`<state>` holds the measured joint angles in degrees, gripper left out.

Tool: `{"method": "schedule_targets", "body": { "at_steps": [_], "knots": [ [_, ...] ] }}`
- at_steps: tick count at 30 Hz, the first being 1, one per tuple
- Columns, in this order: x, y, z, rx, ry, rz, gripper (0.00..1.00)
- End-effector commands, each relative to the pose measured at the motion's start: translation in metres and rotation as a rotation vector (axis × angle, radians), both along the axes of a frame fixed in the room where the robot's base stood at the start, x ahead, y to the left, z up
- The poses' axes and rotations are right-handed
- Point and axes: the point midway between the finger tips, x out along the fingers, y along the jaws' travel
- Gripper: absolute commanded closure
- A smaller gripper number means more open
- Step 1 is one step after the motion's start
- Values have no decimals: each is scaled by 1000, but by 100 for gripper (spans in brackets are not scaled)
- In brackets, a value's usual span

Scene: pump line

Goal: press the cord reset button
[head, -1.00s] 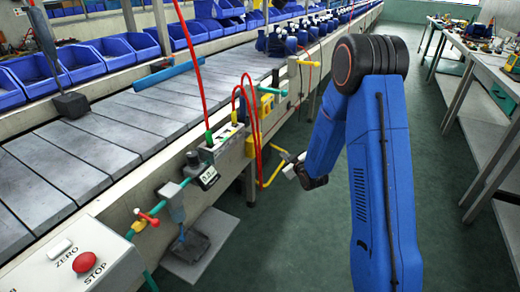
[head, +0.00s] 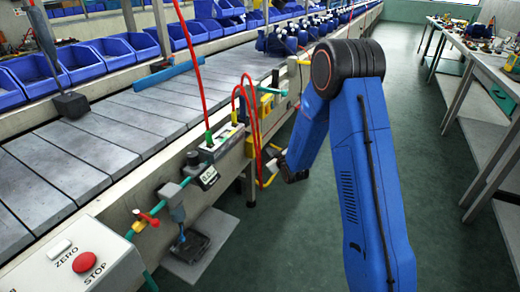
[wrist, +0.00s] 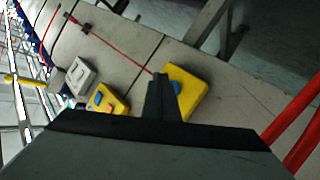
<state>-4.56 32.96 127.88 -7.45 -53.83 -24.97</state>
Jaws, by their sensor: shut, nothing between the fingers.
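In the wrist view a yellow box (wrist: 187,96) sits on the conveyor's side with a thin red cord (wrist: 120,52) running to it. A small blue spot, perhaps its reset button (wrist: 177,87), shows just right of my fingertips. My gripper (wrist: 160,78) is shut and empty, its tips in front of this box's left part and hiding some of it. I cannot tell if they touch.
A second yellow box with a blue button (wrist: 97,99) and a grey box (wrist: 79,75) are left of the gripper in the wrist view. Red hoses (head: 256,120) hang nearby. A STOP panel (head: 84,262) is front left. The aisle floor (head: 440,200) is clear.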

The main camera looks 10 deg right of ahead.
Motion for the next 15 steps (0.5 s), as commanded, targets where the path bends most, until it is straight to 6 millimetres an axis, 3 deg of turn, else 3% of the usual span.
{"method": "schedule_targets", "body": {
  "at_steps": [15],
  "knots": [
    [8,12,0,0,1,0,100]
  ]
}}
